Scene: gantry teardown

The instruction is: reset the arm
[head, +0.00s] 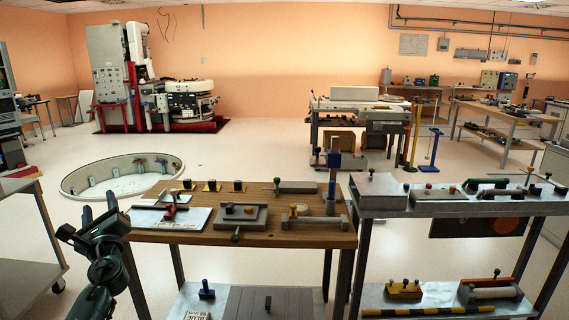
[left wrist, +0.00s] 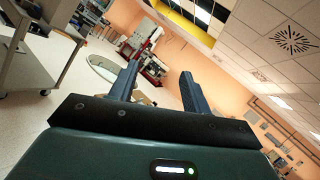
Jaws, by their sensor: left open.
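My left gripper (head: 99,206) is raised at the lower left of the head view, its two dark fingers pointing up and spread apart. It is beside the left end of the wooden-topped workbench (head: 270,238). In the left wrist view the gripper (left wrist: 160,72) also shows open, with nothing between its fingers. That view is tilted and looks out across the room. My right gripper is in neither view.
A grey-topped bench (head: 400,208) with several fixtures adjoins on the right. Tools and blocks lie on both benches and their lower shelves. A grey cart (head: 22,183) stands at the left edge. A round floor pit (head: 75,181) lies beyond. The floor between is clear.

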